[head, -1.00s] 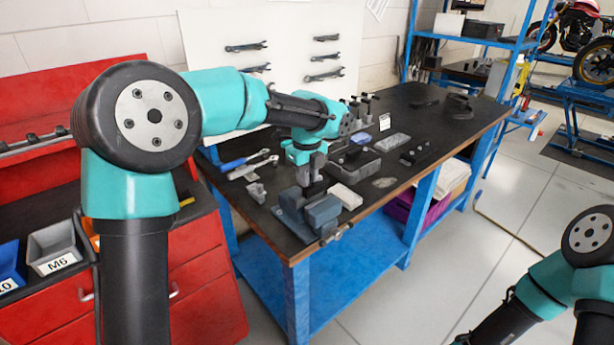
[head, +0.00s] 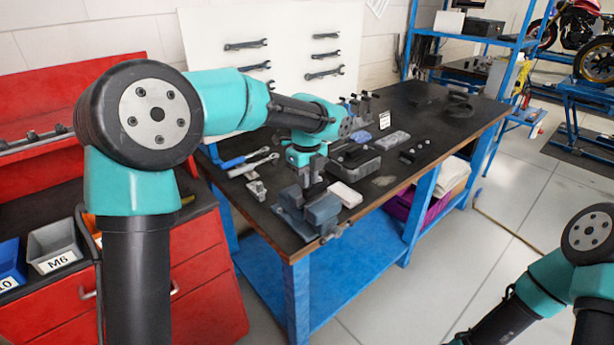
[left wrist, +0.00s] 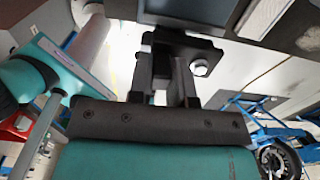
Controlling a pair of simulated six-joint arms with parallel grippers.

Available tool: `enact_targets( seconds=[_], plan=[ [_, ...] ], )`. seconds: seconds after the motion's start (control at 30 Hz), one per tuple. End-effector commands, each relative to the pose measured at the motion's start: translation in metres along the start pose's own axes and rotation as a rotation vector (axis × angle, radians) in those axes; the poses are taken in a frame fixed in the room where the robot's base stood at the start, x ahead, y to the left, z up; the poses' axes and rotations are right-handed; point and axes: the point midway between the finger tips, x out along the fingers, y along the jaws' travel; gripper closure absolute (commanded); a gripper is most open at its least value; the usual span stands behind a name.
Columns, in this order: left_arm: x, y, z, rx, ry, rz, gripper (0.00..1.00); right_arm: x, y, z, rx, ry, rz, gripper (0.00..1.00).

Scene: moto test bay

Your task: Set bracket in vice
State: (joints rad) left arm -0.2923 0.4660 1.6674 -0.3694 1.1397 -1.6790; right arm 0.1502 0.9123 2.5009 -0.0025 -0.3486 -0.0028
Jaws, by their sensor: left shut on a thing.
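The blue-grey vice (head: 323,211) stands at the near corner of the black-topped bench, and part of it shows at the top of the left wrist view (left wrist: 192,10). My left gripper (head: 312,186) points down right over the vice jaws. In the left wrist view its fingers (left wrist: 166,82) are shut on the dark bracket (left wrist: 180,42), which has a light round bolt-like spot on one side. In the head view the bracket is mostly hidden by the fingers and vice; I cannot tell whether it touches the jaws. My right gripper is out of view.
A pale block (head: 345,194) lies just right of the vice. A small grey part (head: 257,190) and wrenches (head: 250,164) lie to the left. A dark tray (head: 360,163) and other small parts stand behind. The bench top (head: 420,110) is clearer toward the far end.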

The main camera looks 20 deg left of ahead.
Motion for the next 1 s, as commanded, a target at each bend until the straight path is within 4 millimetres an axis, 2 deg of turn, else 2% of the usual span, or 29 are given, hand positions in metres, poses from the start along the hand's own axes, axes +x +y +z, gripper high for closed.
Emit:
enact_targets(
  seconds=[1.0],
  plan=[
    [0.019,0.000,0.000,-0.001,0.000,-0.001,1.00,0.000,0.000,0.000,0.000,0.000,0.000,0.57]
  ],
)
